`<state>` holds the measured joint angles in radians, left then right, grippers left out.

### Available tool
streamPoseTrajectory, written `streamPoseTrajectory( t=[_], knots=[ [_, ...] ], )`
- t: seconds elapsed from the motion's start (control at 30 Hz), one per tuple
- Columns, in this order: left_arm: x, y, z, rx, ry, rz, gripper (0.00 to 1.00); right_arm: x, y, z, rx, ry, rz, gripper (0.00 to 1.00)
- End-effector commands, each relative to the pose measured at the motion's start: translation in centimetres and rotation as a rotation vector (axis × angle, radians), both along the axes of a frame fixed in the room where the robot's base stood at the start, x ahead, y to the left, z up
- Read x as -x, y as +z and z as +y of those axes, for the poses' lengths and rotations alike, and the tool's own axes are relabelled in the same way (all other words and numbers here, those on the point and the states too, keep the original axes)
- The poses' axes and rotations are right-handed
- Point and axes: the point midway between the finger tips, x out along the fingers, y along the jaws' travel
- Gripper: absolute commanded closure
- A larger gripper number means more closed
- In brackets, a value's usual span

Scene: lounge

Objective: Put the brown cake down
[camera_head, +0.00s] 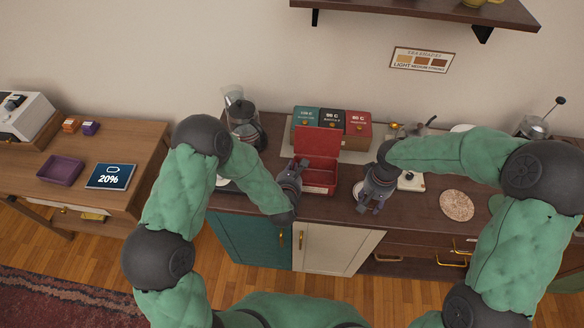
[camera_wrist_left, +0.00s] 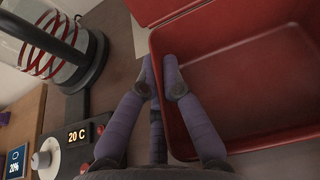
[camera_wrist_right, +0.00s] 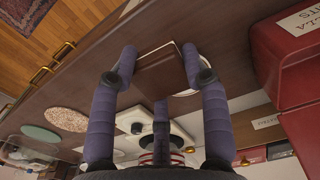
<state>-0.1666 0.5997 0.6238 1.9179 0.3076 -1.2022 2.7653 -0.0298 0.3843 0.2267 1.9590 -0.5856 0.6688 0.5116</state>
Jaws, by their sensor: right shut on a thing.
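A flat brown piece, which looks like the brown cake (camera_wrist_right: 158,80), is between the fingertips of my right gripper (camera_wrist_right: 160,66) in the right wrist view. My right gripper (camera_head: 370,202) is shut on it over the front of the counter in the head view, where the cake is hard to make out. My left gripper (camera_head: 290,180) is at the left side of the open red box (camera_head: 318,178). In the left wrist view its fingertips (camera_wrist_left: 160,66) are close together at the wall of the red box (camera_wrist_left: 230,80); whether they grip it is unclear.
The dark counter (camera_head: 415,208) is clear in front, right of my right gripper. A speckled round mat (camera_head: 457,205) lies farther right. Labelled boxes (camera_head: 331,122) stand behind the red box. A glass jug (camera_head: 243,122) is at the left. A shelf (camera_head: 420,10) hangs above.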

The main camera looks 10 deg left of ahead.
Motion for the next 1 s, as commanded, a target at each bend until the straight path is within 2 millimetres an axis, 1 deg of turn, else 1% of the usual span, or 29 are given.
streamPoseTrajectory(
  t=[0.17,0.27,0.37,0.47,0.5,0.57,0.6,0.73,0.8,0.87,0.93,1.0],
  knots=[
    [0.0,0.0,0.0,0.000,0.000,-0.001,1.00,-0.1,0.0,0.0,0.000,0.000,0.000,0.86],
    [0.0,0.0,0.0,0.000,0.000,-0.001,1.00,-0.8,0.2,0.7,0.001,0.003,-0.003,0.86],
    [0.0,0.0,0.0,0.000,0.000,-0.001,1.00,-2.5,0.8,2.3,0.005,0.010,-0.006,0.86],
    [0.0,0.1,0.0,0.000,0.000,-0.001,1.00,-4.6,1.6,4.9,0.007,0.018,-0.007,0.86],
    [0.0,0.1,0.0,0.000,0.000,-0.001,1.00,-5.5,2.0,6.1,0.007,0.020,-0.008,0.86],
    [0.0,0.1,0.0,0.000,0.000,-0.001,1.00,-6.6,2.6,7.9,0.007,0.025,-0.007,0.86],
    [0.0,0.1,0.0,0.000,0.000,-0.002,1.00,-7.3,2.9,9.1,0.006,0.029,-0.006,0.86],
    [0.0,0.1,0.0,0.000,0.000,-0.002,1.00,-8.8,4.0,12.3,0.002,0.037,-0.005,0.86],
    [0.0,0.1,0.0,0.000,0.000,-0.002,1.00,-9.2,4.4,13.5,0.000,0.039,-0.003,0.86],
    [0.0,0.1,0.0,0.000,0.000,-0.002,1.00,-9.4,4.6,14.3,-0.001,0.041,-0.002,0.86],
    [0.0,0.1,0.0,0.000,0.000,-0.002,1.00,-9.5,4.2,14.7,-0.002,0.042,0.001,0.86],
    [0.0,0.1,0.0,0.001,0.000,-0.002,1.00,-9.5,3.3,14.8,-0.001,0.042,0.004,0.86]
  ],
)
